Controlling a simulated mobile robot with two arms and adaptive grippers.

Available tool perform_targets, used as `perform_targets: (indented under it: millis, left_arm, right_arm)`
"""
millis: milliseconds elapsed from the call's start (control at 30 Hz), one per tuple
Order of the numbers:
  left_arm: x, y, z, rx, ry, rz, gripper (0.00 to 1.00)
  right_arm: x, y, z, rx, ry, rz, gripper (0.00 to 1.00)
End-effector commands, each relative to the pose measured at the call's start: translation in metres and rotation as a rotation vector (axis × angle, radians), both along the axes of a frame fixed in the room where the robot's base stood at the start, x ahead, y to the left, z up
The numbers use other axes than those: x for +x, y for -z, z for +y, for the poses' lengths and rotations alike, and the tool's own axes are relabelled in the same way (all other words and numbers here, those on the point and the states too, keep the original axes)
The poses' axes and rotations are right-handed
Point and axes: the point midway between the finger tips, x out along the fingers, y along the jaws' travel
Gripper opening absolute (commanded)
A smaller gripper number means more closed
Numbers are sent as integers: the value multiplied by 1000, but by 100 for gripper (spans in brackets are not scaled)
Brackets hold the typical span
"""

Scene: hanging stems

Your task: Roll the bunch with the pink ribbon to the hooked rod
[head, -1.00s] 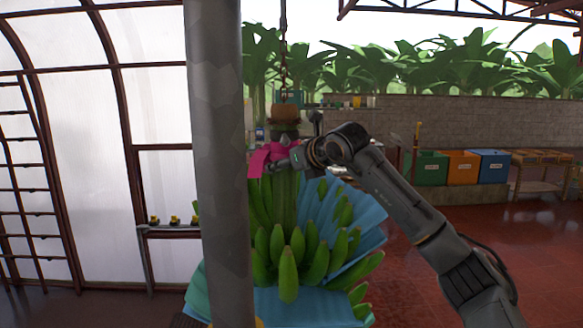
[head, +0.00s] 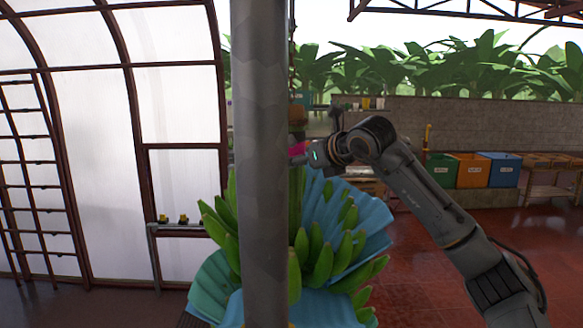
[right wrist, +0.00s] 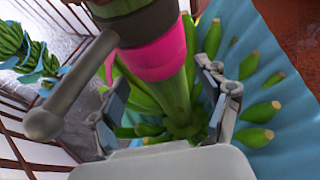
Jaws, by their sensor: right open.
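The banana bunch (head: 317,254) hangs upright, with green fruit and blue sheets between its hands. A grey post in front hides part of it in the head view. Its pink ribbon (head: 298,147) shows as a sliver beside the post, and it wraps the stem top in the right wrist view (right wrist: 158,58). My right gripper (right wrist: 165,108) is open. Its two fingers stand on either side of the green stem (right wrist: 176,92), just below the ribbon. In the head view my right arm reaches in from the right to the stem top. My left gripper is not in view.
The grey post (head: 262,180) stands close in front. A green bin (head: 441,170), an orange bin (head: 470,170) and a blue bin (head: 501,169) stand at the back right. Another bunch (right wrist: 18,45) shows at the left of the right wrist view. Red floor is clear at right.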

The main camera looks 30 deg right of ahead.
Motion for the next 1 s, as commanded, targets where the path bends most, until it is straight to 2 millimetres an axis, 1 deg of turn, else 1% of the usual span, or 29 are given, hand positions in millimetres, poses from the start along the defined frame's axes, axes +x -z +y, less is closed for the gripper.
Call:
perform_targets:
  millis: [33,200,300,400,567,1000]
  left_arm:
    - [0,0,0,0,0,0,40]
    - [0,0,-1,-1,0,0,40]
    - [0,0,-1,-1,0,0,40]
    - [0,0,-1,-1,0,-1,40]
    - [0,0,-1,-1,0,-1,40]
    - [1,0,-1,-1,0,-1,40]
  right_arm:
    - [-11,-5,-1,-3,2,-3,76]
    - [-43,-18,-2,-2,0,-1,76]
    - [-57,-24,-2,0,0,-2,76]
    - [-65,-27,-2,-1,0,0,76]
    - [-70,-29,-2,1,-2,0,76]
    - [-70,-29,-2,1,-2,0,76]
